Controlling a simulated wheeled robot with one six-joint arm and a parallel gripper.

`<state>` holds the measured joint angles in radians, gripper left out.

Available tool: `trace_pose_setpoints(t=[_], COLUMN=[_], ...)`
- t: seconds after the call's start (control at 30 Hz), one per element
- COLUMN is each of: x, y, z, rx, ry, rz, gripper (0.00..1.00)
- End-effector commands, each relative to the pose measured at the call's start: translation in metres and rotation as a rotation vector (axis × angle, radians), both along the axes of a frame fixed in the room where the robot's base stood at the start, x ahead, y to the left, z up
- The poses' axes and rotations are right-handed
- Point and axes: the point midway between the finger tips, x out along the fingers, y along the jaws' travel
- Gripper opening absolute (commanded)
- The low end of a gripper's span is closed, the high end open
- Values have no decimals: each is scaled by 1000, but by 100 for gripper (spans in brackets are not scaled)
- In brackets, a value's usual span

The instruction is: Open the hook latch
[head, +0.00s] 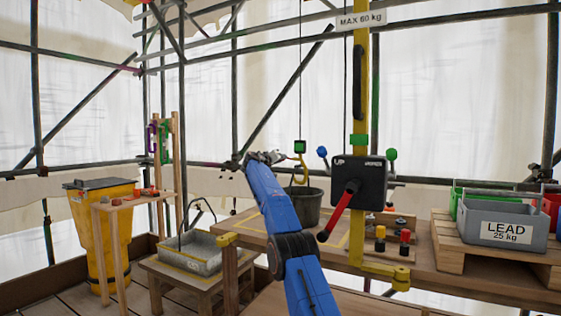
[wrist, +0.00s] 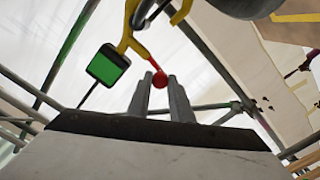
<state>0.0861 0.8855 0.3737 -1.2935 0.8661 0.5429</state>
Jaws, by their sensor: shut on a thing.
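A yellow hook (head: 299,166) hangs under a green block (head: 300,147) on a cable, above a dark bucket (head: 306,207) on the bench. In the wrist view the hook (wrist: 130,38) shows at the top, beside the black-edged green block (wrist: 107,65). A red latch lever (wrist: 155,65) runs from the hook to a red ball knob (wrist: 160,80). My gripper (wrist: 157,88) has its two grey fingers on either side of the knob, shut on it. In the head view my gripper (head: 280,156) is at the hook's left side; the latch is too small to make out there.
A winch box (head: 358,183) with a red crank stands on a yellow post right of the hook. A lead crate (head: 505,222) is on a pallet at right. A grey tray (head: 190,256) and yellow bin (head: 103,230) are at left. Scaffold poles stand behind.

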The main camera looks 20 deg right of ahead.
Motion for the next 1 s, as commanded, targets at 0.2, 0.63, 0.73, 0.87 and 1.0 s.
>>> trace_pose_setpoints(t=[0.2,0.63,0.73,0.87,1.0], x=[1,-1,-4,-9,-17], y=[1,2,6,13,22], z=[-1,0,2,2,1], rx=[0,-1,-1,-1,-1], ry=[1,2,1,2,3], rz=[1,1,0,-1,0], gripper=[22,27,27,27,27])
